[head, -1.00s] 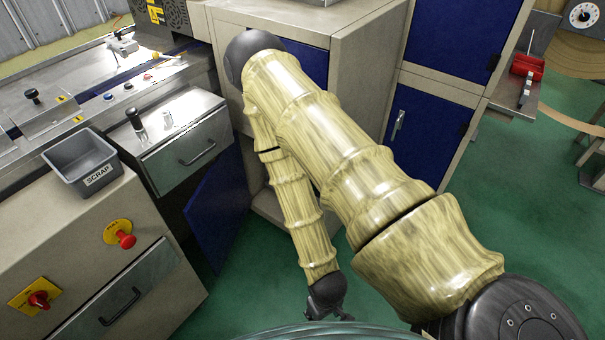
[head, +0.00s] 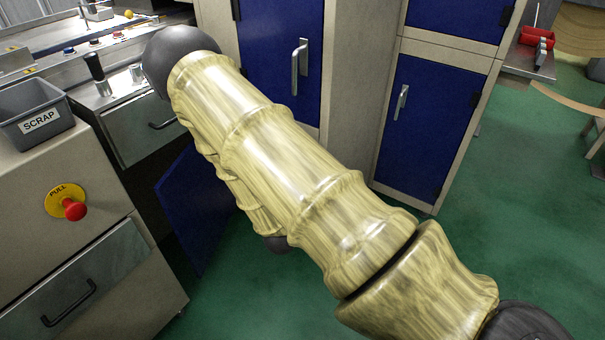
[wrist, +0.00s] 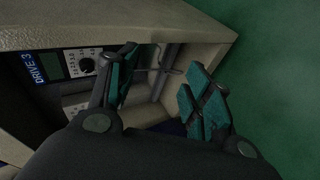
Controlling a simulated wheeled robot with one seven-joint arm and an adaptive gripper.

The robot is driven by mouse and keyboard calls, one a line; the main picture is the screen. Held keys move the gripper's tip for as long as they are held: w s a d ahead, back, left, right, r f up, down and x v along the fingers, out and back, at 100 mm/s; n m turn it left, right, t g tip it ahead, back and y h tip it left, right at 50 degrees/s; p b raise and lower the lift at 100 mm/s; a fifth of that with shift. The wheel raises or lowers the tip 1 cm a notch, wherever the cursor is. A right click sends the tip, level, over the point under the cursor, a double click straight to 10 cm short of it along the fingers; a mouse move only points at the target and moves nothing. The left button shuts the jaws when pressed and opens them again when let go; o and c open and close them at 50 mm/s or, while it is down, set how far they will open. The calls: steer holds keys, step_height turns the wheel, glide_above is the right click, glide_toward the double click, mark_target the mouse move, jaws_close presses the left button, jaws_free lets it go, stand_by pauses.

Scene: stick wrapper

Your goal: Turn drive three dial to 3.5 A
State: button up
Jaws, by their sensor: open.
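In the wrist view, the drive three dial (wrist: 87,65) is a small black knob on a white scale plate with dark marks. It sits beside a dark greenish display (wrist: 52,66) and a blue "DRIVE 3" label (wrist: 36,68). The scale is too small to read the pointer's setting. My gripper (wrist: 165,88) is open, with teal pads spread apart and nothing between them. Its left finger is just right of the dial in the picture; I see no clear contact. In the head view my arm hides the gripper, and the dial does not show.
A pale cabinet edge (wrist: 130,30) runs along the panel. A second scale plate (wrist: 75,103) is partly hidden by my gripper. In the head view, a blue door (head: 197,210) hangs open beside my arm. A grey scrap bin (head: 35,112) stands left. Green floor (head: 480,250) is clear at right.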

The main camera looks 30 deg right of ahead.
steer(key=w+d+r+h+b, duration=0.15)
steer(key=w+h+b, duration=0.25)
steer(key=w+b, duration=0.45)
steer(key=w+d+r+h+b, duration=0.1)
steer(key=w+r+h+b, duration=0.25)
steer(key=w+b, duration=0.45)
steer(key=shift+n, duration=0.4)
steer(key=b+x, duration=0.2)
steer(key=x, duration=0.1)
steer(key=b+x, duration=0.3)
steer(key=x, duration=0.2)
steer(key=shift+s+d+f+b, duration=0.2)
steer(key=shift+d+f+b, duration=0.2)
steer(key=shift+d, duration=0.1)
steer(key=shift+w+d+r, duration=0.2)
steer(key=shift+w+d, duration=0.1)
steer(key=shift+d, duration=0.35)
steer(key=c, duration=1)
